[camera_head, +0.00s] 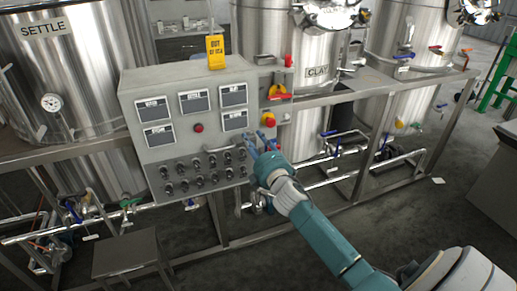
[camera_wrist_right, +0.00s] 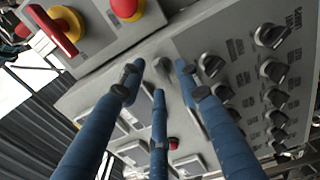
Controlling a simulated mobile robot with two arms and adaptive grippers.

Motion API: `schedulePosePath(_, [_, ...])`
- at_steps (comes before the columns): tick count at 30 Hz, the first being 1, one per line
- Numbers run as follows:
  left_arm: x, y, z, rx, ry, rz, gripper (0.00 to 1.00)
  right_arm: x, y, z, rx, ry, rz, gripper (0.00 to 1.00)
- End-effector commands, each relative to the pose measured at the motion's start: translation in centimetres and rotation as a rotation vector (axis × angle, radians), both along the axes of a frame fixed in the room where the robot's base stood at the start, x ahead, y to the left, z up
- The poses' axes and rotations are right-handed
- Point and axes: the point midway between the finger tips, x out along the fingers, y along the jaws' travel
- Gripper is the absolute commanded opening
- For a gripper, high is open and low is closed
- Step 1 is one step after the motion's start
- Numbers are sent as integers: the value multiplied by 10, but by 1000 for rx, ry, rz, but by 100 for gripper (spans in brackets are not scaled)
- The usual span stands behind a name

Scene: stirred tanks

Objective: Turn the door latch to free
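The grey control cabinet (camera_head: 185,85) stands in the middle of the head view, its front door carrying labelled displays and rows of black knobs. My right gripper (camera_head: 258,140) is at the right edge of this door, low down. In the right wrist view its blue fingers (camera_wrist_right: 160,85) are spread apart, with nothing seen between them. A small dark grey fitting (camera_wrist_right: 161,65) on the cabinet shows just beyond the fingertips; it may be the door latch, but its turn position cannot be told. In the head view the gripper hides this spot. My left gripper is not in view.
A red rotary handle on a yellow base (camera_head: 277,92) and a red push button (camera_head: 268,119) sit right of the door, close to my right gripper. A yellow tag (camera_head: 215,51) stands on the cabinet top. Steel tanks and a frame rail (camera_head: 340,97) surround it.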

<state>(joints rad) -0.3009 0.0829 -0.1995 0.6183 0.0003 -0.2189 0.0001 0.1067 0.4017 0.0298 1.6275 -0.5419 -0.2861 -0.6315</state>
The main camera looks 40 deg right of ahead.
Motion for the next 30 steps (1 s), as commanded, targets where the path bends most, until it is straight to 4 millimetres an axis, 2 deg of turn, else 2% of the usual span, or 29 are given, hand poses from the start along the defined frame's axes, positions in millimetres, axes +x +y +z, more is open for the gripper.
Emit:
schedulePosePath(9, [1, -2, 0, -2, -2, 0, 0, -62, 15, -2, 3, 3, 1, 33])
schedulePosePath(15, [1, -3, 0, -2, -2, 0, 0, -95, 23, -1, 4, 2, 0, 33])
schedulePosePath(21, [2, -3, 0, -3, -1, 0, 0, -110, 26, 0, 1, 1, -1, 33])
schedulePosePath(30, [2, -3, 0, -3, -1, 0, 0, -111, 26, 0, 1, 0, 0, 33])
